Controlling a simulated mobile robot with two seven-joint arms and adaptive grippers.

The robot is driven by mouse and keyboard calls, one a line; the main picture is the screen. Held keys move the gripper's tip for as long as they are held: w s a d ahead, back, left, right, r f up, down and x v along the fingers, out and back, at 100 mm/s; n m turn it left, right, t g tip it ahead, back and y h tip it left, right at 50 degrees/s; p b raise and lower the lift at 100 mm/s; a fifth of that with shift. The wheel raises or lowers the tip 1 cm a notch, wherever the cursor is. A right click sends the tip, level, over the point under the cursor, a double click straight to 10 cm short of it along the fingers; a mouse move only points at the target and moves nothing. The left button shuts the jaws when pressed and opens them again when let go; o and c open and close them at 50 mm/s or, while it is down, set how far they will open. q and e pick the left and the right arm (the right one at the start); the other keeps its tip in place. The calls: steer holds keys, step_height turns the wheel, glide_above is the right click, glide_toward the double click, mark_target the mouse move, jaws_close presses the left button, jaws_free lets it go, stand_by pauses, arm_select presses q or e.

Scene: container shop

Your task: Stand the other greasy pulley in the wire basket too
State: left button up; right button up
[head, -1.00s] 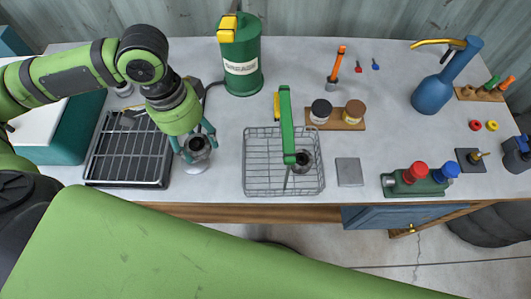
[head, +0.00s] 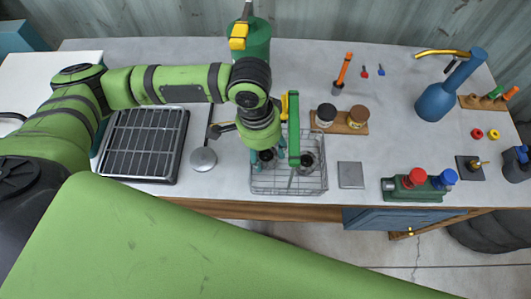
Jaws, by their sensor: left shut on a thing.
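The wire basket (head: 317,187) stands near the front edge of the bench. One dark, greasy pulley (head: 306,161) is inside it, right of a green bar (head: 294,125) that crosses over the basket. My left gripper (head: 267,159) points down at the left part of the basket, shut on the other dark pulley (head: 266,160). The fingers partly cover this pulley, and I cannot tell whether it touches the basket floor. My right gripper is not in view.
A black tray with a grille (head: 145,145) and a round silver disc (head: 203,159) lie left of the basket. A grey plate (head: 350,175) and a wooden board with two jars (head: 343,122) are to its right. The green grease can (head: 258,45) stands behind my arm.

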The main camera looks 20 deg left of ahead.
arm_select(q)
steer(key=shift+f, duration=1.2)
steer(key=shift+f, duration=0.15)
steer(key=o, duration=1.2)
steer(key=shift+o, duration=0.2)
steer(key=shift+w+a+r, duration=0.1)
steer(key=shift+a+r, duration=0.05)
steer(key=shift+r, duration=1.15)
steer(key=shift+s+a+r, duration=0.1)
steer(key=shift+a+r, duration=0.1)
steer(key=shift+r, duration=1.05)
steer(key=shift+w+a+r, duration=0.1)
steer(key=shift+a+r, duration=0.05)
steer(key=shift+r, duration=1.15)
